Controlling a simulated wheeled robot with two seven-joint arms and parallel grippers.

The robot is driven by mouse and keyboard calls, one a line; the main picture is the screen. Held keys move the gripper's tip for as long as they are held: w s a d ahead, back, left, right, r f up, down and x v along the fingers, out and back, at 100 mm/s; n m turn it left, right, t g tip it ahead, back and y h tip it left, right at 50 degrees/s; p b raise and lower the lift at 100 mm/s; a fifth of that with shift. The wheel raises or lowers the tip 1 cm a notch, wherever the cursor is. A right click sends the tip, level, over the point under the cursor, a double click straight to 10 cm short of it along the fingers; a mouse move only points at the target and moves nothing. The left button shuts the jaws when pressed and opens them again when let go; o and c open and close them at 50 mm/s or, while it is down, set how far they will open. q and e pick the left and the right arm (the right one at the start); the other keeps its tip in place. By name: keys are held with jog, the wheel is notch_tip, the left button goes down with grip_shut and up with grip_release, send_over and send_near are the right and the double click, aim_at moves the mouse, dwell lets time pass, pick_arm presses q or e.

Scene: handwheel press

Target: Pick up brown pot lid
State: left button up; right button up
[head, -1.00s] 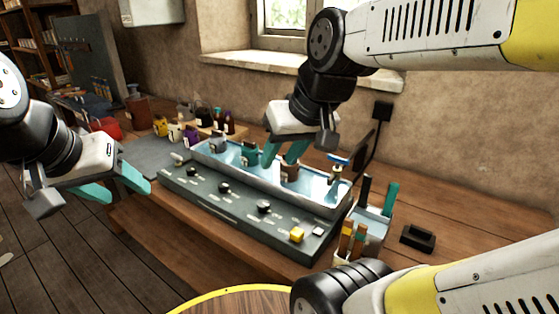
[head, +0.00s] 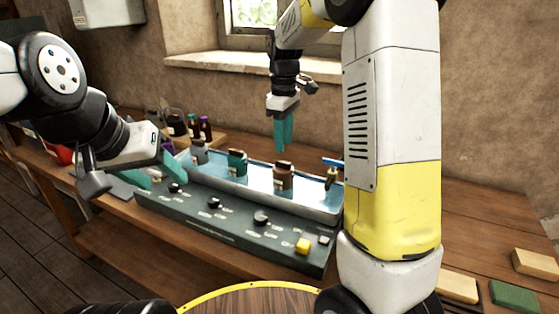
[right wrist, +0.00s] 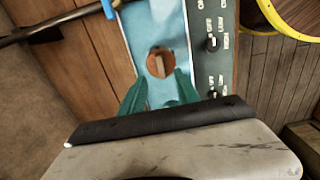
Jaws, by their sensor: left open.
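The brown pot (head: 284,182) stands in the blue-lined tray (head: 232,175), with its brown lid (head: 284,166) on top. In the right wrist view, the round brown lid (right wrist: 155,66) shows from above with a paler bar handle. My right gripper (head: 284,148) hangs above the tray with its teal fingers pointing down. In the right wrist view its fingertips (right wrist: 160,80) are apart and empty, with the lid just beyond them. My left gripper (head: 157,170) is open and empty at the tray's left end.
A teal pot (head: 237,163) and a grey pot (head: 199,153) stand left of the brown pot. A small tap-like fitting (head: 331,178) is at the tray's right end. A dark panel with knobs (head: 235,222) runs along the front. Wooden blocks (head: 535,263) lie at the right.

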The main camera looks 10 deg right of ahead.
aim_at(283, 162)
notch_tip(283, 162, down, 6)
jog(key=shift+f, duration=0.25)
jog(key=shift+c, duration=0.2)
grip_shut()
